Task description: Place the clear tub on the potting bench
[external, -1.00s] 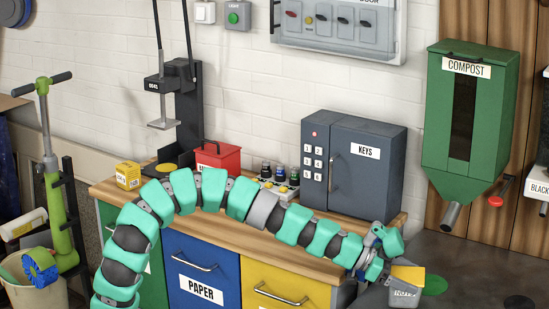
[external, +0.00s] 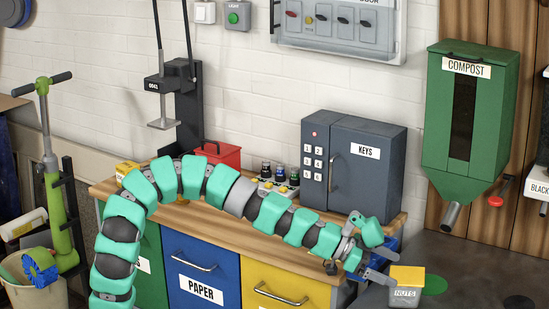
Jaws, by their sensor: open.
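A small tub (external: 405,295) with a see-through grey body, a yellow-orange top and the word NUTS on its front stands upright at the lower right. It rests on a dark grey surface (external: 470,265); I cannot tell for sure whether this is the potting bench. My gripper (external: 386,266) is open and empty just left of the tub, its fingers spread toward it. A small gap seems to separate the fingertips from the tub. The tub's lower edge is close to the bottom of the picture.
A green disc (external: 433,285) lies right of the tub, a black disc (external: 519,302) farther right. A wooden-topped cabinet (external: 240,240) stands left, carrying a grey key safe (external: 355,165) and a red box (external: 222,155). A green compost bin (external: 462,120) hangs above the dark surface.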

